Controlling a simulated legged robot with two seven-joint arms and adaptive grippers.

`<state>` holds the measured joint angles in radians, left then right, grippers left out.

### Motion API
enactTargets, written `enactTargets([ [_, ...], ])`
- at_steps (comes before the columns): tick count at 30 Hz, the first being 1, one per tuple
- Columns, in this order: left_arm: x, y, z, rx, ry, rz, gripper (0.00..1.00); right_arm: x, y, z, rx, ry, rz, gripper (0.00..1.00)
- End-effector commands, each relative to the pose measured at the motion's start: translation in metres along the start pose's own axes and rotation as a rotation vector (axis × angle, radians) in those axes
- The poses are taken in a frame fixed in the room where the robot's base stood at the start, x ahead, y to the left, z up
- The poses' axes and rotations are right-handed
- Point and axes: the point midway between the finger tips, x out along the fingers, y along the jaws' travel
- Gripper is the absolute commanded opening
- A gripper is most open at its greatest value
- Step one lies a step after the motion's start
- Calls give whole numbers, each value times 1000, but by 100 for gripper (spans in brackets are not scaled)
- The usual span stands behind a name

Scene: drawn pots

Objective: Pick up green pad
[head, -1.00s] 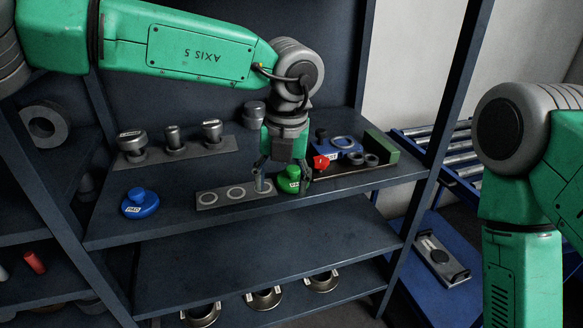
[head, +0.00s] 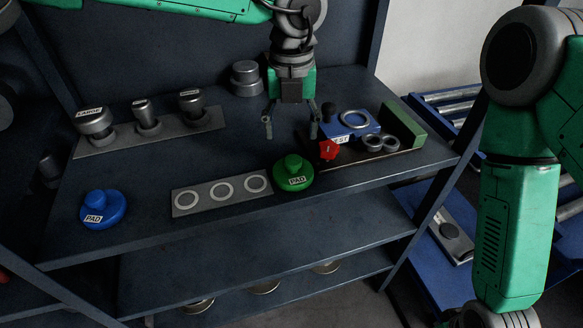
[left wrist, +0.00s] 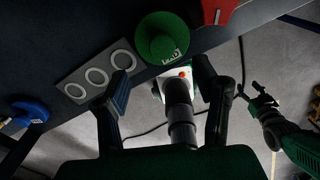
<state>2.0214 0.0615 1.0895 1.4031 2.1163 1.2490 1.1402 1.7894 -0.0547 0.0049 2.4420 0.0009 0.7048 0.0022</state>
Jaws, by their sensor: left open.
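The green pad (head: 293,172), a round disc with a knob and a "PAD" label, sits on the shelf at the right end of the grey ringed plate (head: 221,191). It also shows in the left wrist view (left wrist: 160,38), beyond the fingers. My left gripper (head: 290,134) is open and empty, pointing down, apart from the pad and above it in the head view. My right arm stands at the right; its hand is out of the head view. A small arm with a gripper (left wrist: 262,105) in the left wrist view seems to be mine; its jaws are unclear.
A blue pad (head: 103,209) sits left on the shelf (head: 150,235). A red knob (head: 329,150), blue block (head: 352,126) and green block (head: 403,125) stand close right of the green pad. Grey labelled weights (head: 148,124) stand on a rack behind. The front shelf edge is clear.

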Motion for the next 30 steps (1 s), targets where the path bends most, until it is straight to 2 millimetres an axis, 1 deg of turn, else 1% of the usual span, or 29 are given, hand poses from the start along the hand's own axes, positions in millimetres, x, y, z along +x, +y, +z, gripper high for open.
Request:
enactTargets([
  [1,11,0,0,1,3,3,55,1,0,0,0,1,0,40],
  [3,22,0,0,1,2,1,55,2,0,0,0,1,0,40],
  [6,32,0,0,1,1,1,55,2,0,0,0,1,0,40],
  [11,39,0,-1,1,-1,1,55,2,0,0,0,1,0,40],
  [13,45,1,-1,1,0,1,55,3,0,0,0,1,0,40],
  [21,83,0,-3,1,1,1,55,4,0,0,0,1,0,40],
  [24,88,0,-3,1,-1,0,55,4,0,0,0,1,0,40],
  [29,88,0,-3,1,-2,0,55,4,0,0,0,1,0,40],
  [30,88,0,-3,1,-1,0,41,4,0,0,0,1,0,40],
])
